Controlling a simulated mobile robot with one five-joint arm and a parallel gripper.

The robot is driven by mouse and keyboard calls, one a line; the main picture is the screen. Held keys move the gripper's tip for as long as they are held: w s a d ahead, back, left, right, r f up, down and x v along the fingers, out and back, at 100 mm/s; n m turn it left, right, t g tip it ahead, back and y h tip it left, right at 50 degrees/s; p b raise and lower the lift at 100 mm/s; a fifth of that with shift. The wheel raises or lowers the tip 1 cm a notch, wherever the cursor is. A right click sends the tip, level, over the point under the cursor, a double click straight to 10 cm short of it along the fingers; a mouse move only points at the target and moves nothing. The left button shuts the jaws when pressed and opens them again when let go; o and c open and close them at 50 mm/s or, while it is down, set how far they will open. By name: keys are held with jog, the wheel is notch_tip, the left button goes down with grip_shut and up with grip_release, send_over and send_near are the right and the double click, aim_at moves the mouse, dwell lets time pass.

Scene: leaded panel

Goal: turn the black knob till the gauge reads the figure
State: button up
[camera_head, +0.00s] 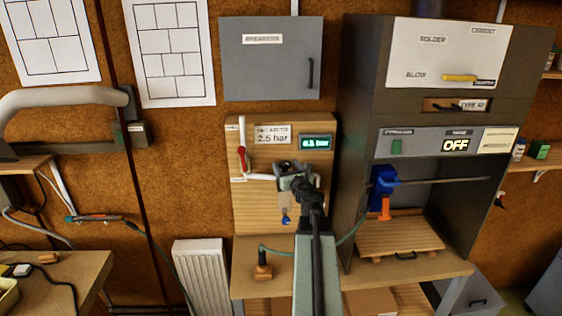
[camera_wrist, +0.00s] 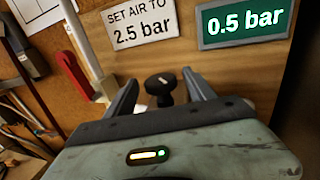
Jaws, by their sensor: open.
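The black knob (camera_wrist: 160,86) shows in the wrist view, on the wooden board. My gripper (camera_wrist: 160,90) is open, with one finger on each side of the knob; I cannot tell whether either finger touches it. In the head view my gripper (camera_head: 290,172) is in front of the board and hides the knob.
A red lever (camera_head: 241,159) sits on a white pipe left of the knob. A dark cabinet (camera_head: 349,150) with a blue and orange tool (camera_head: 383,190) stands to the right. A soldering-type tool in a stand (camera_head: 263,266) is on the bench below. A grey wall box (camera_head: 271,75) hangs above.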

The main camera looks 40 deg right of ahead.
jog(key=x, duration=0.4)
jog(key=shift+w+d, duration=0.2)
jog(key=shift+w, duration=0.05)
jog(key=shift+s, duration=0.1)
jog(key=shift+c, duration=0.3)
jog(key=c, duration=1.3)
jog(key=shift+o, duration=0.2)
